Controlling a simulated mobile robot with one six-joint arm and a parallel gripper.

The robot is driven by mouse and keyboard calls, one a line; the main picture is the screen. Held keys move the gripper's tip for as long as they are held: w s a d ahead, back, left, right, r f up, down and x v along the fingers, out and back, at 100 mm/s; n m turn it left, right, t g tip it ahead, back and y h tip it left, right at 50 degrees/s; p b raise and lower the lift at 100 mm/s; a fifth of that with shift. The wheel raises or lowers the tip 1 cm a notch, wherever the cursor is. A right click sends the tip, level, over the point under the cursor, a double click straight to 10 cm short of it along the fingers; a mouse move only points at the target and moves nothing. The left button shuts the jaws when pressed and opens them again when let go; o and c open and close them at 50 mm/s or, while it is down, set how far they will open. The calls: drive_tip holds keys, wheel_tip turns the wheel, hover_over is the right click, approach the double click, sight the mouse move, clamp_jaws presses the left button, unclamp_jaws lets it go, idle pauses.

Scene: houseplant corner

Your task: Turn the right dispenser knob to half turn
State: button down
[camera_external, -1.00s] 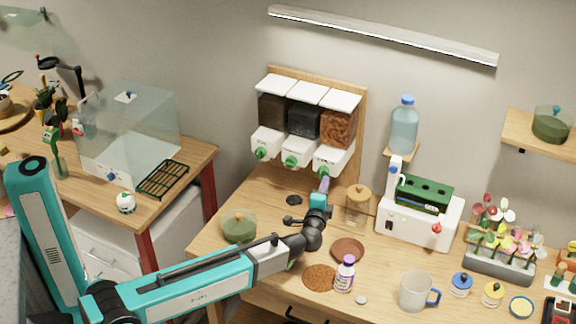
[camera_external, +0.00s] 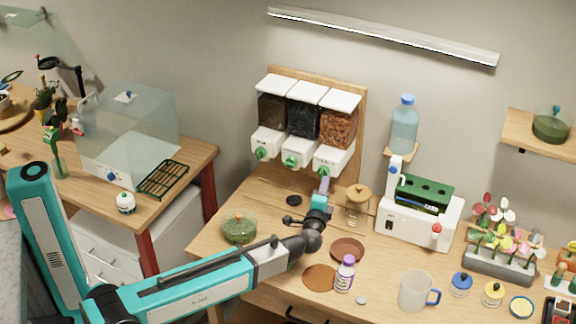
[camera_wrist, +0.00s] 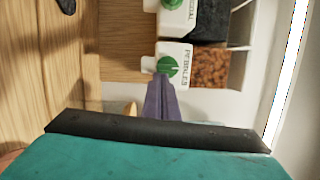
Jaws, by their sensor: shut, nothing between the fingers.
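A three-bin dispenser hangs on a wooden board on the wall. The right dispenser (camera_external: 338,127) holds brown pebbles, and its white spout housing bears a green knob (camera_external: 321,170). In the wrist view the same knob (camera_wrist: 168,66) sits on a housing labelled "PEBBLES", with a pale line across its face. My gripper (camera_external: 325,183) is just below the knob in the external view. Its purple fingers (camera_wrist: 160,82) are shut and empty. Their tips overlap the knob's lower edge in the wrist view; I cannot tell whether they touch it.
The middle dispenser's knob (camera_external: 289,162) and the left one's knob (camera_external: 261,154) are close by on the left. A lidded jar (camera_external: 357,208) stands right of my gripper.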

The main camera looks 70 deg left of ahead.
sight(318, 172)
drive_tip(key=shift+s+f+m+b, duration=0.1)
drive_tip(key=shift+f+m+b, duration=0.2)
drive_tip(key=shift+m+b, duration=0.9)
drive_tip(key=s+a+m+t+h+b, duration=0.1)
drive_tip(key=m+t+b, duration=0.1)
drive_tip(key=m+b, duration=0.3)
drive_tip(key=s+a+m+t+b, duration=0.1)
drive_tip(key=m+b, duration=0.4)
drive_tip(key=m, duration=0.6)
drive_tip(key=s+a+m+t+h+b, duration=0.1)
drive_tip(key=m+t+b, duration=0.2)
drive_tip(key=m+b, duration=0.2)
drive_tip(key=shift+s+a+m+t+h, duration=0.1)
drive_tip(key=shift+m+t+h, duration=0.05)
drive_tip(key=shift+m, duration=0.7)
drive_tip(key=shift+s+a+m+t+h, duration=0.1)
drive_tip(key=shift+m+t+h, duration=0.05)
drive_tip(key=shift+m, duration=0.7)
drive_tip(key=shift+r+b, duration=0.15)
drive_tip(key=shift+b, duration=0.15)
drive_tip(key=shift+s+a+r, duration=0.1)
drive_tip(key=shift+a+r, duration=0.1)
drive_tip(key=shift+r, duration=1.1)
